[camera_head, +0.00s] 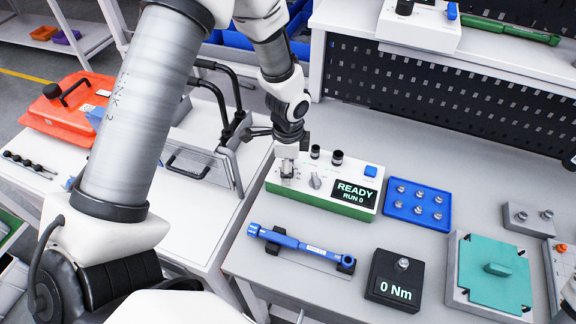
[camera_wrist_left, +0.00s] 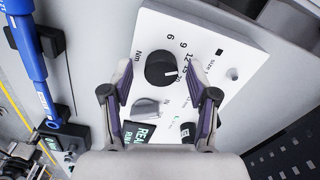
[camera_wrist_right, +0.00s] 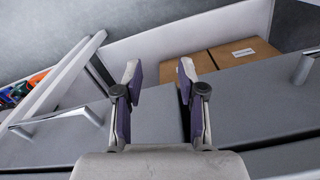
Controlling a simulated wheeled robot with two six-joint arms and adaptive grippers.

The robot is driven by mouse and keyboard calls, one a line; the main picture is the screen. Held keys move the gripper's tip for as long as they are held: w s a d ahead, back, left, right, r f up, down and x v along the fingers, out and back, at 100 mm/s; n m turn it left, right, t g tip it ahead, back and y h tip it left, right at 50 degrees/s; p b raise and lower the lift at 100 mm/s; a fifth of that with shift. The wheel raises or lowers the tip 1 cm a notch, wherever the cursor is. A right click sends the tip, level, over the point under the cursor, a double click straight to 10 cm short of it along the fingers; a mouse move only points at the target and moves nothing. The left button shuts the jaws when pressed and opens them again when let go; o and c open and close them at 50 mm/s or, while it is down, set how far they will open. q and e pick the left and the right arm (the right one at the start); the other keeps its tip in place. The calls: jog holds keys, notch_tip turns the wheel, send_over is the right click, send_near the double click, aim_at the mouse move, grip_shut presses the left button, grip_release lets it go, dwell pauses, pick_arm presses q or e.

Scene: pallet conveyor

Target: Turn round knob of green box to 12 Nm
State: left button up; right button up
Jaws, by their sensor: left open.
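The green box (camera_head: 345,206) has a white top, a green base and a display reading READY RUN 0. In the left wrist view its black round knob (camera_wrist_left: 160,69) sits beside a Nm scale with 6, 9, 12, 15 and 20. The knob's white mark points right, toward the 15–20 end. A grey lever knob (camera_wrist_left: 147,107) is next to it. My left gripper (camera_head: 287,168) is over the box's left end and hides the round knob in the head view. Its open fingers (camera_wrist_left: 160,92) stand either side of the knobs, apart from them. My right gripper (camera_wrist_right: 159,73) is open and empty, away from the box.
A blue torque wrench (camera_head: 300,243) lies on its holder in front of the box. A black 0 Nm meter (camera_head: 394,281), a blue tray (camera_head: 418,206) and a teal block fixture (camera_head: 495,272) stand to the right. In the right wrist view are cardboard boxes (camera_wrist_right: 235,55).

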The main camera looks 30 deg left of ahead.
pick_arm(q)
notch_tip(320, 180, up, 12)
dwell(0.3)
dwell(0.4)
